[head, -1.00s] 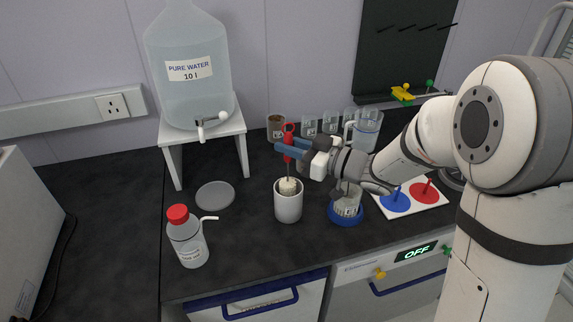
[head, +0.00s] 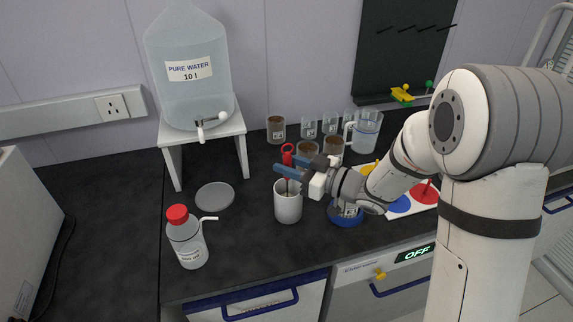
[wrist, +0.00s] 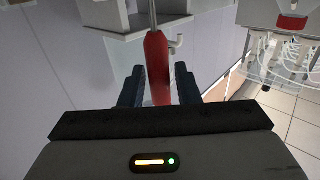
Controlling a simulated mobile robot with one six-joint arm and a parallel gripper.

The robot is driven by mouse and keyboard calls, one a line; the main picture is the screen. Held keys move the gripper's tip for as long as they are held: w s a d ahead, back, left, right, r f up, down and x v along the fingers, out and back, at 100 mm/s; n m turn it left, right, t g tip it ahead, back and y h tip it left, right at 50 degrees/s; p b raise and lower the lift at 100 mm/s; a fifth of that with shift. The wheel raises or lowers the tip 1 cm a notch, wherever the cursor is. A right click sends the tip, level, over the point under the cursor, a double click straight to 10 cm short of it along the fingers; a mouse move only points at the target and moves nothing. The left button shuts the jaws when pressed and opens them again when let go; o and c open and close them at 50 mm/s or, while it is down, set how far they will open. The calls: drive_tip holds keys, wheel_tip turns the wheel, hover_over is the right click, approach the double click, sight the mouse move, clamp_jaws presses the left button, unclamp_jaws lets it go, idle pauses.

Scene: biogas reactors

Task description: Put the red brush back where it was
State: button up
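The red brush (head: 287,153) stands upright in the white cup (head: 288,206), its bristles hidden inside the cup. My gripper (head: 284,164) is level with the handle, just above the cup. Its two blue fingers are parted, one on each side of the handle. In the wrist view the red handle (wrist: 157,70) runs between the dark fingers, with narrow gaps beside it.
A beaker on a blue base (head: 346,216) stands just right of the cup, under my wrist. Beakers with brown contents (head: 308,150) are behind. A red-capped wash bottle (head: 187,240) and grey disc (head: 215,196) are left. The dark counter is clear between disc and cup.

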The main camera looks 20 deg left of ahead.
drive_tip(key=shift+o, duration=1)
